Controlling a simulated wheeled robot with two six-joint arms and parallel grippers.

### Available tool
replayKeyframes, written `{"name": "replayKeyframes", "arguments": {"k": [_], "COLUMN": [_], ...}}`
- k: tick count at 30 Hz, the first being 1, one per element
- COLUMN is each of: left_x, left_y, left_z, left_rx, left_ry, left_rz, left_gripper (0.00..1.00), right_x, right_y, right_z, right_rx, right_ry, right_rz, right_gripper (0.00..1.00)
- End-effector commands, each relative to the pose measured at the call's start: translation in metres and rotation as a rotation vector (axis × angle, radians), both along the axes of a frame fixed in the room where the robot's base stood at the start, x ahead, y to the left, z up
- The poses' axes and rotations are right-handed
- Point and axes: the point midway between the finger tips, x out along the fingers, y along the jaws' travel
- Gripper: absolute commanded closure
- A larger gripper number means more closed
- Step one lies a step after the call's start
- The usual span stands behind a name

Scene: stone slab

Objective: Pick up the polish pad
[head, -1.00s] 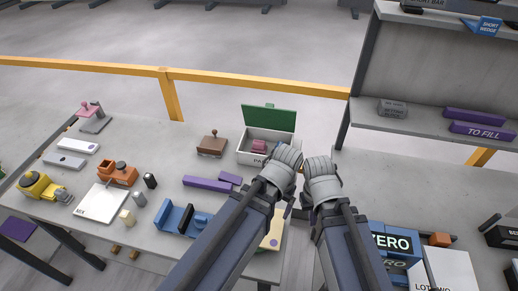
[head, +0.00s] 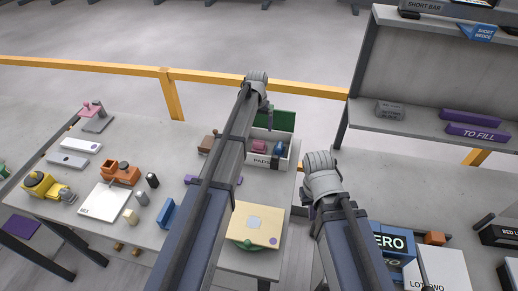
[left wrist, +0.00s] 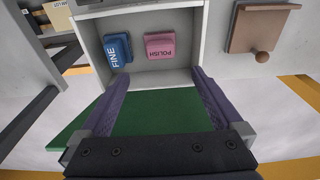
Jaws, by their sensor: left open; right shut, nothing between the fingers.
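The pink polish pad (head: 259,146) lies inside a white box (head: 265,162) marked PADS, whose green lid stands open. In the left wrist view the polish pad (left wrist: 160,46) shows its POLISH lettering, beside a blue pad (left wrist: 117,50) marked FINE. My left gripper (head: 268,118) is above the back of the box near the green lid. In the left wrist view its fingers (left wrist: 158,76) are spread, empty and apart from the pad. My right gripper (head: 311,208) is low near the gap between the tables, largely hidden by its own wrist.
A brown stamp-like block (left wrist: 262,30) sits beside the box. A cream board (head: 262,215) with a grey square lies in front of it. A grey shelf (head: 425,122) rises to the right, with blue ZERO boxes (head: 392,240) below it.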

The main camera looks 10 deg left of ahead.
Motion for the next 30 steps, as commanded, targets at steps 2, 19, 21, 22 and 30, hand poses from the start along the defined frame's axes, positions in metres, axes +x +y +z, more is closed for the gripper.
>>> {"name": "replayKeyframes", "arguments": {"k": [2,19,21,22,30], "left_x": [0.001,0.007,0.007,0.007,0.008], "left_y": [0.0,0.0,0.0,0.0,0.0], "left_z": [-0.012,-0.064,-0.064,-0.064,-0.089], "left_rx": [0.0,0.0,0.0,0.0,0.0], "left_ry": [0.0,0.0,0.0,0.0,0.0], "left_rz": [0.0,-0.001,-0.001,-0.001,-0.001], "left_gripper": [0.0,0.0,0.0,0.0,0.0], "right_x": [0.0,0.0,0.0,0.0,0.0], "right_y": [0.0,0.0,0.0,0.0,0.0], "right_z": [-0.012,-0.063,-0.063,-0.064,-0.089], "right_rx": [0.0,0.0,0.0,0.0,0.0], "right_ry": [0.0,0.0,0.0,0.0,0.0], "right_rz": [0.0,-0.003,-0.002,-0.002,-0.002], "right_gripper": [1.0,1.0,1.0,1.0,1.0]}}
